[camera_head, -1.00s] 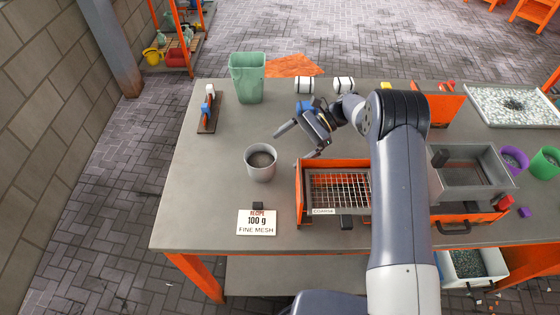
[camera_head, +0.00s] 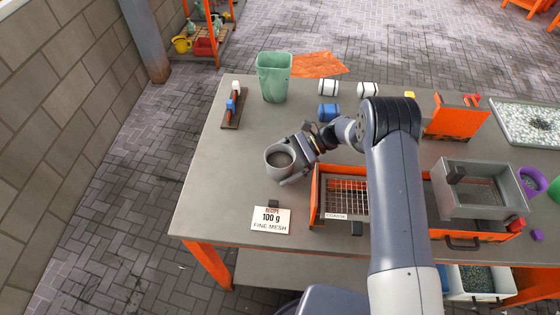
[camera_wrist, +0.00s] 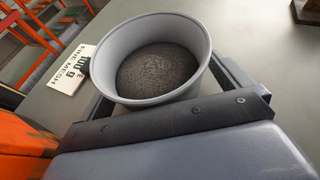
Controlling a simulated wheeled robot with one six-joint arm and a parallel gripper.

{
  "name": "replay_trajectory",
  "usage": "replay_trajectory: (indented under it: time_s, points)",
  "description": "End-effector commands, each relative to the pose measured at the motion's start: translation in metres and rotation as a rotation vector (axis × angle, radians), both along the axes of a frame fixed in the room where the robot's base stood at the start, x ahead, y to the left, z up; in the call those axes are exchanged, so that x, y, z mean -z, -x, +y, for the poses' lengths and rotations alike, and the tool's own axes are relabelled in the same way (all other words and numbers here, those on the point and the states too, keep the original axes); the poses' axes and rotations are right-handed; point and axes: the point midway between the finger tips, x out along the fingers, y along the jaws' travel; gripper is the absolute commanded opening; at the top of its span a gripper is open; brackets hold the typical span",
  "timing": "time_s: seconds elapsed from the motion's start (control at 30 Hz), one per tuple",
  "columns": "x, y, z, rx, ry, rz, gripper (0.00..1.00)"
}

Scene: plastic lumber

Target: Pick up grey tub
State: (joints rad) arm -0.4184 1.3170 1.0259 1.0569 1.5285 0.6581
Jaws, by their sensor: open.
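The grey tub (camera_head: 279,161) stands upright on the grey table, left of the orange sieve box. It also fills the middle of the wrist view (camera_wrist: 155,95), with dark grey granules inside. My gripper (camera_head: 287,163) is at the tub, coming from the right side. Its jaws are open, with one finger on each side of the tub's body. In the wrist view my gripper (camera_wrist: 160,85) has the tub between its fingers. I cannot tell whether either finger touches the wall.
A recipe card (camera_head: 271,219) stands in front of the tub. The orange sieve box (camera_head: 340,196) is close on the right. A green bin (camera_head: 274,78) and a small rack (camera_head: 233,107) stand behind. The table left of the tub is clear.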

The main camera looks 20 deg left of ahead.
Motion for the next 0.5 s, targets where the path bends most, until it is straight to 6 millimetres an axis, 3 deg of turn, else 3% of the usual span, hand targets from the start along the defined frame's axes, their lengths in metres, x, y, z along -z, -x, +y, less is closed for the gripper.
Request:
replay_trajectory:
  time_s: [0.2, 0.5]
  points:
    - [0.0009, 0.0004, 0.0005, 0.000, -0.001, -0.001, 0.98]
    - [0.0006, 0.0001, 0.0003, 0.000, -0.001, -0.001, 0.74]
